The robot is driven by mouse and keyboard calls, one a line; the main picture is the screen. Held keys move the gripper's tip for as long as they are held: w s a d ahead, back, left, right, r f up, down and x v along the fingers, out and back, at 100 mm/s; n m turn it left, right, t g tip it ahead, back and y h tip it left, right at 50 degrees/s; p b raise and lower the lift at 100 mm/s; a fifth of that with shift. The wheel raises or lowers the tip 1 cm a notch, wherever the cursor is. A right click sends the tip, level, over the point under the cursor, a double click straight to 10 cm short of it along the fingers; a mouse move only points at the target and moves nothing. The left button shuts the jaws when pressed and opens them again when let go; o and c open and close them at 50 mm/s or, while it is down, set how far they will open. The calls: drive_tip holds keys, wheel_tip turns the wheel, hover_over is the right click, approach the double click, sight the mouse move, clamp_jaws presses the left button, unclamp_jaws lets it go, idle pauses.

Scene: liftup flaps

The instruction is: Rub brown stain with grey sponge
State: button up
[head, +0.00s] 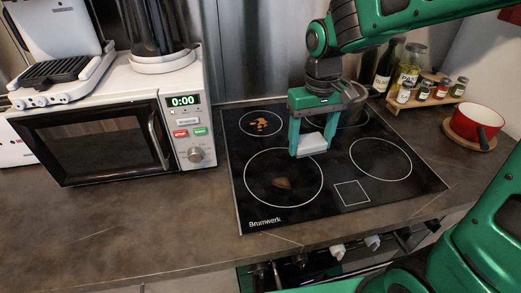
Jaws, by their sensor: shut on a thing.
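My gripper (309,150) is shut on a light grey, block-shaped sponge (313,141), with one finger at each side of it. The sponge is over the middle of the black cooktop (333,166); whether it touches the glass I cannot tell. A brown stain (283,183) lies inside the front left burner ring, to the left of and nearer than the sponge. A second, orange-brown stain (261,124) lies in the back left ring, left of my gripper. The back right ring is partly hidden by my gripper.
A white microwave (120,127) stands left of the cooktop, with appliances on top. Spice jars (424,89) and bottles stand on a wooden rack at the back right. A red pot (474,123) sits to the right. The front right ring is clear.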

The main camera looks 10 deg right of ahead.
drive_tip(key=shift+r, duration=1.2)
drive_tip(key=shift+s, duration=0.1)
